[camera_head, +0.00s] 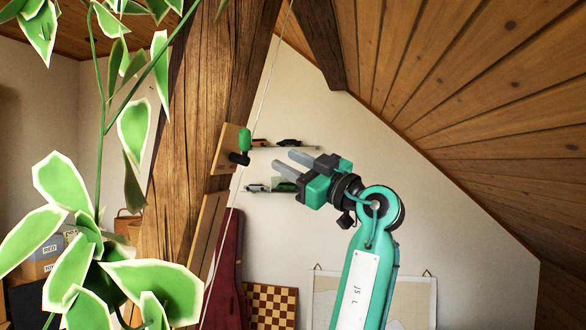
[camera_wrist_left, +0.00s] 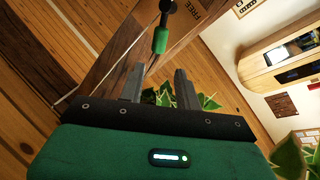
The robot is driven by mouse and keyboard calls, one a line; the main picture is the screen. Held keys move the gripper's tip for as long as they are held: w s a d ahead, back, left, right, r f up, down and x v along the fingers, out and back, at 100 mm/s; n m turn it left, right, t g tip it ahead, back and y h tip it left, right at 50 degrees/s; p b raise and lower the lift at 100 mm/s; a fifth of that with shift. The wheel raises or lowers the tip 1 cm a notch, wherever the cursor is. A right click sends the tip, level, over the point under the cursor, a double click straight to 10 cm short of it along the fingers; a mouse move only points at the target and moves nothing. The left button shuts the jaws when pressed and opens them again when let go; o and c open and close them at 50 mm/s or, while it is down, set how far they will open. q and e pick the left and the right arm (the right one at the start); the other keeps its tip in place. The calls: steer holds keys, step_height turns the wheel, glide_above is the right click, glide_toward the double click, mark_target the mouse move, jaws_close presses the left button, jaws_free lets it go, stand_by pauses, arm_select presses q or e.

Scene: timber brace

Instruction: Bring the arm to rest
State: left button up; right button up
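My left gripper (camera_head: 283,160) is in the air right of the timber brace (camera_head: 205,100) in the head view, its fingers pointing left. The two fingers are apart with nothing between them, and they also show apart in the left wrist view (camera_wrist_left: 160,72). A green-handled lever (camera_head: 245,140) with a black pivot sits on a small wooden board (camera_head: 226,150) on the brace. The handle points up in the head view, clear of the fingertips. The left wrist view shows the green handle (camera_wrist_left: 160,41) beyond the fingertips and the word FREE on the board. My right gripper is not in view.
A leafy plant (camera_head: 95,250) hangs at the left front. A thin cord (camera_head: 262,95) runs down past the brace. Small shelves (camera_head: 283,148) with model cars are on the back wall. The sloping plank ceiling (camera_head: 480,90) closes in the right; air below it is clear.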

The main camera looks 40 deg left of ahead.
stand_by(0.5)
